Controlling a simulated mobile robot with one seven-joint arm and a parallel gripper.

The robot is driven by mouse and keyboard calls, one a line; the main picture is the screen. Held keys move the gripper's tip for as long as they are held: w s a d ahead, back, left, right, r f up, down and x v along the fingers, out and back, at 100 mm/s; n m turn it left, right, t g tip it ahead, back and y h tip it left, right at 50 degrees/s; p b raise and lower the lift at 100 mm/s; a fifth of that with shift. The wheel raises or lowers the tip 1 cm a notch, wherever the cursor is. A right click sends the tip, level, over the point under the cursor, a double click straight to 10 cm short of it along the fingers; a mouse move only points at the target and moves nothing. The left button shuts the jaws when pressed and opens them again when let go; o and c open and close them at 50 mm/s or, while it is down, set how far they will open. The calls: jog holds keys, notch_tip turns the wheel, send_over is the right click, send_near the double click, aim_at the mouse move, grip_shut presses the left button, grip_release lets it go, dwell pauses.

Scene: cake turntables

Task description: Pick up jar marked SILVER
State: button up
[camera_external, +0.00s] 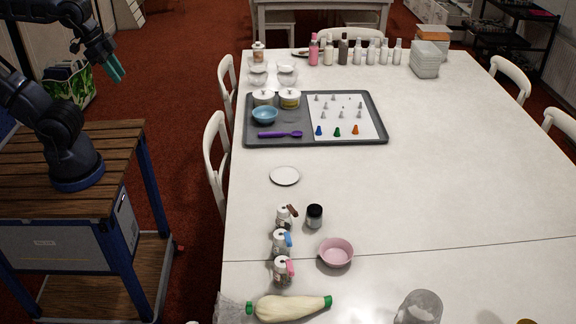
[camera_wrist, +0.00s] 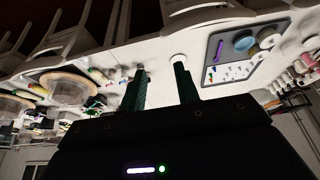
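No label reading SILVER is legible in either view. Small jars stand on the white table (camera_external: 430,185) in the external view: a dark-lidded jar (camera_external: 314,216), and beside it a column of jars with a brown tag (camera_external: 284,217), a blue tag (camera_external: 281,243) and a pink tag (camera_external: 283,271). Two white-lidded jars (camera_external: 263,98) (camera_external: 290,99) stand on the grey tray (camera_external: 376,139). My gripper (camera_external: 117,69) is raised left of the table, away from all jars. In the wrist view its fingers (camera_wrist: 162,72) are apart with nothing between them.
A white plate (camera_external: 285,175), a pink bowl (camera_external: 336,252) and a piping bag (camera_external: 290,307) lie along the left side. Several bottles (camera_external: 357,53) stand at the far edge. Chairs (camera_external: 216,150) flank the table. The table's middle right is clear.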

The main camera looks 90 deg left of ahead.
jog(key=o, duration=0.9)
jog(key=w+d+r+m+g, duration=0.1)
jog(key=w+r+m, duration=0.1)
jog(key=w, duration=0.6)
jog(key=w+d+r+m, duration=0.1)
jog(key=w+m, duration=0.1)
jog(key=w, duration=0.6)
jog(key=m+g, duration=0.4)
jog(key=m, duration=0.9)
send_over(315, 209)
jog(key=f, duration=3.5)
jog(key=shift+s+a+f, duration=0.1)
jog(key=shift+a+f, duration=0.1)
jog(key=shift+d+f, duration=0.1)
jog(key=shift+f, duration=5.45)
